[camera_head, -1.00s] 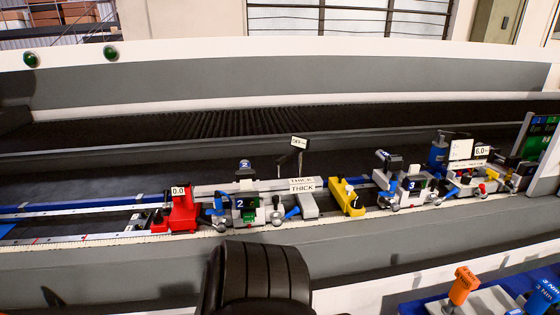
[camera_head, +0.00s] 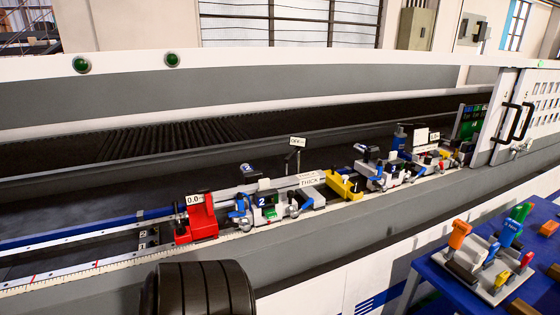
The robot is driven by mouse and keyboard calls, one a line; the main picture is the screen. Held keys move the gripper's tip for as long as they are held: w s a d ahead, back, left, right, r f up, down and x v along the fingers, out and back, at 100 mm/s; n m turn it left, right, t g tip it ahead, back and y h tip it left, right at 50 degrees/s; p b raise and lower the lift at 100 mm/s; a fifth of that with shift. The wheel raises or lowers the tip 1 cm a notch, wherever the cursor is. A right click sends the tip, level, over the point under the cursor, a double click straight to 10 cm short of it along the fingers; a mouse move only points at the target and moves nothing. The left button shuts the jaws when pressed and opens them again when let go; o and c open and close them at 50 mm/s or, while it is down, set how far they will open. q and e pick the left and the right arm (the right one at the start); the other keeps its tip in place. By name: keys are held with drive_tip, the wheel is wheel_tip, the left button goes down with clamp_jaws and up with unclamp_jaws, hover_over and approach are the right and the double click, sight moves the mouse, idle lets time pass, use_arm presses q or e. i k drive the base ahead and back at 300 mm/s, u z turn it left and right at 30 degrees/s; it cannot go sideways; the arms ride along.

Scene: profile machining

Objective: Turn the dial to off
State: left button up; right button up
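No dial can be made out with certainty in the head view. A grey wall box with a dark handle-like part (camera_head: 473,28) is at the upper right, too small to tell whether it carries a dial. A white cabinet (camera_head: 540,105) with black handles stands at the right end of the long machine. Neither of my grippers is in view.
The long grey machine (camera_head: 330,222) runs across the view with a red stop block (camera_head: 202,220), a yellow block (camera_head: 343,186) and numbered clamps. A blue table (camera_head: 440,280) with coloured-handled parts stands at the lower right. A grey wall cabinet (camera_head: 415,29) is behind.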

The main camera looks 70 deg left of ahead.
sight(299, 142)
drive_tip(key=u, duration=1.15)
